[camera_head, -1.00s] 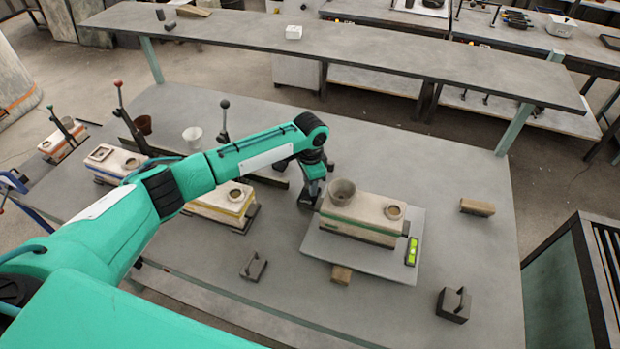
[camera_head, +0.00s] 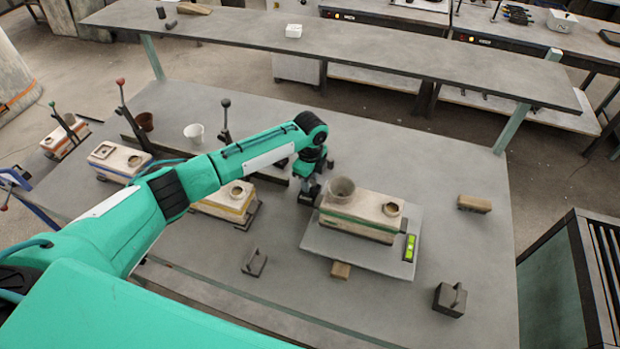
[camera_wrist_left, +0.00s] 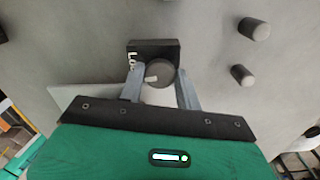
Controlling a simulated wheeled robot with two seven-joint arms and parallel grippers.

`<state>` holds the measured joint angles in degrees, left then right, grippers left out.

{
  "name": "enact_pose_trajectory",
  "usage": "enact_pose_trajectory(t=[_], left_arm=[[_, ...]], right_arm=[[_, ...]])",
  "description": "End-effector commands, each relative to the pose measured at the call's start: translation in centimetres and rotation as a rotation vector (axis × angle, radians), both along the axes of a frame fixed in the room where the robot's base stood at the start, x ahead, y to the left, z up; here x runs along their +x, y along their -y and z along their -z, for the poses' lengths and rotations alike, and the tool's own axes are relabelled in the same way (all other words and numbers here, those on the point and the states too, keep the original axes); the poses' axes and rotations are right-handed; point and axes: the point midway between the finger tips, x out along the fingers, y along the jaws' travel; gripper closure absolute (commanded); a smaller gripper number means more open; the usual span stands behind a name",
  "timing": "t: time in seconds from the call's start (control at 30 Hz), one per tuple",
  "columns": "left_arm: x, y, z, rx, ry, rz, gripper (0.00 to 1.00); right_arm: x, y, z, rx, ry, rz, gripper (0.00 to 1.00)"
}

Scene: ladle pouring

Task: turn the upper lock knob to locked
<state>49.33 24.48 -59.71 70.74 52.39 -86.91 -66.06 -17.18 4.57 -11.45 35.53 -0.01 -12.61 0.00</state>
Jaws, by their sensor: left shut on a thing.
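My left gripper (camera_wrist_left: 160,82) has its two fingers around a round dark knob (camera_wrist_left: 162,72) in the left wrist view. It is shut on the knob. A pale pointer mark on the knob points left, toward white letters beginning "LO" on the dark lock block (camera_wrist_left: 165,46); the left finger hides the rest of the label. In the head view the left gripper (camera_head: 308,194) is low over the table, just left of the pale mould box. The knob is hidden there. My right gripper is in neither view.
A green level (camera_head: 409,248) lies on the plate. Two dark posts (camera_wrist_left: 254,29) stand right of the knob in the wrist view.

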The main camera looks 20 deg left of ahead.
Motion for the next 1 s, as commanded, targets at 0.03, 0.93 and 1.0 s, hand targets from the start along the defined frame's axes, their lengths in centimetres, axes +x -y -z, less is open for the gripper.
enact_pose_trajectory(t=[0.03,0.93,1.0], left_arm=[[0.10,0.09,-0.16,-0.003,0.003,0.030,0.89],[0.10,0.10,-0.17,-0.002,0.004,0.210,0.89],[0.09,0.09,-0.17,-0.002,0.004,0.210,0.58]], right_arm=[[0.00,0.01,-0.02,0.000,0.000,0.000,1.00],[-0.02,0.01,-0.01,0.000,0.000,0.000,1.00],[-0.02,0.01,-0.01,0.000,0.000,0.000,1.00]])
